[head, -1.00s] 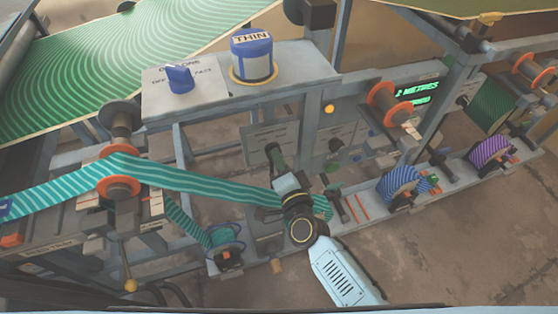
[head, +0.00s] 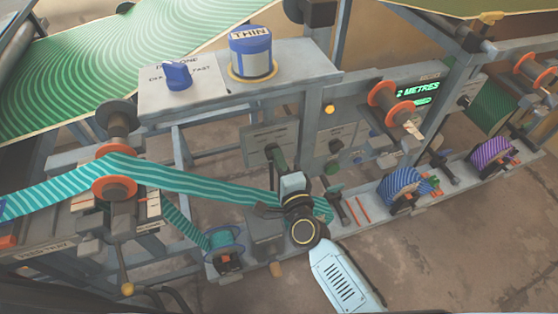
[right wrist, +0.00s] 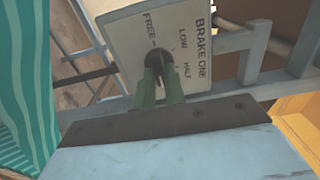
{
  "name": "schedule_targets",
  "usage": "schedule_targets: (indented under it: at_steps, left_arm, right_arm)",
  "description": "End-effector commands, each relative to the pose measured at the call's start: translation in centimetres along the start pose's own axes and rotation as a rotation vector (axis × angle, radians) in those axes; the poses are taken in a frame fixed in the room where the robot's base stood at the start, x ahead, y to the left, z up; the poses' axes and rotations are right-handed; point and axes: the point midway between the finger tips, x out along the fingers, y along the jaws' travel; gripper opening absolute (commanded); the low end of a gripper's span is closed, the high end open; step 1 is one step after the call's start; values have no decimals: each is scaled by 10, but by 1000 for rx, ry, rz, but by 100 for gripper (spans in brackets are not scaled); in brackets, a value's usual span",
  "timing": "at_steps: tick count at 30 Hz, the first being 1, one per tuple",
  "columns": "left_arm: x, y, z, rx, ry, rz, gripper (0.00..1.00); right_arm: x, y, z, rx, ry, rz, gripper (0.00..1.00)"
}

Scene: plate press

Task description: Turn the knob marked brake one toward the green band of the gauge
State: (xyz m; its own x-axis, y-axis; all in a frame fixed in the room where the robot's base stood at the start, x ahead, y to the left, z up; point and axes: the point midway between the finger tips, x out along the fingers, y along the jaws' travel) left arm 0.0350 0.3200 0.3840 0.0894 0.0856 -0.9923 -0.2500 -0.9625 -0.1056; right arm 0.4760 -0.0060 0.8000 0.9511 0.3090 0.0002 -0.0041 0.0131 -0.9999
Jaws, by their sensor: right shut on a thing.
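In the right wrist view a pale plate (right wrist: 133,30) reads BRAKE ONE, with FREE, LOW and HALF around a dark knob (right wrist: 157,62). The two green fingers of my right gripper (right wrist: 159,75) are shut on this knob and hide most of it. In the head view my right gripper (head: 274,155) reaches the front of the same plate (head: 265,135), whose lettering is too small to read there. A gauge with a green band cannot be made out clearly. My left gripper is not in view.
Teal striped ribbon (head: 190,182) runs behind my right wrist from orange-flanged rollers (head: 113,187). A blue knob (head: 177,76) and a THIN canister (head: 251,55) stand on the upper shelf. A green-lit display (head: 417,92) reads METRES. Striped spools (head: 404,185) line the lower right rail.

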Motion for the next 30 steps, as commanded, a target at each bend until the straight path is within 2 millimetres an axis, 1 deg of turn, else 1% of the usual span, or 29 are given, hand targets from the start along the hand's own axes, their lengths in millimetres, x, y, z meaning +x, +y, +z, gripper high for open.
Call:
schedule_targets:
  at_steps: [6, 7, 11, 12, 20, 23, 26, 30]
  left_arm:
    - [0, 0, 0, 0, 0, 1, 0]
    - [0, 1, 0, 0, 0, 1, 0]
    - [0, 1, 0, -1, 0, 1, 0]
    - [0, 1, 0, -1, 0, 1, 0]
    - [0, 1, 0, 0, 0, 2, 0]
    - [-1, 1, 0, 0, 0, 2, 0]
    - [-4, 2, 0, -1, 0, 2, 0]
    - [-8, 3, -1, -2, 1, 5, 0]
  right_arm:
    - [0, 0, 0, 5, 0, 1, 0]
    - [0, 0, 0, 5, 0, 1, 14]
    - [0, 0, 0, 4, 0, 1, 32]
    - [0, 0, 0, 4, 0, 1, 34]
    - [-1, 0, 0, 2, 0, 1, 34]
    - [-7, 1, 0, 2, 0, 3, 34]
    - [-22, 1, 0, 2, -1, 4, 34]
    - [-53, 1, 0, 1, -1, 4, 34]
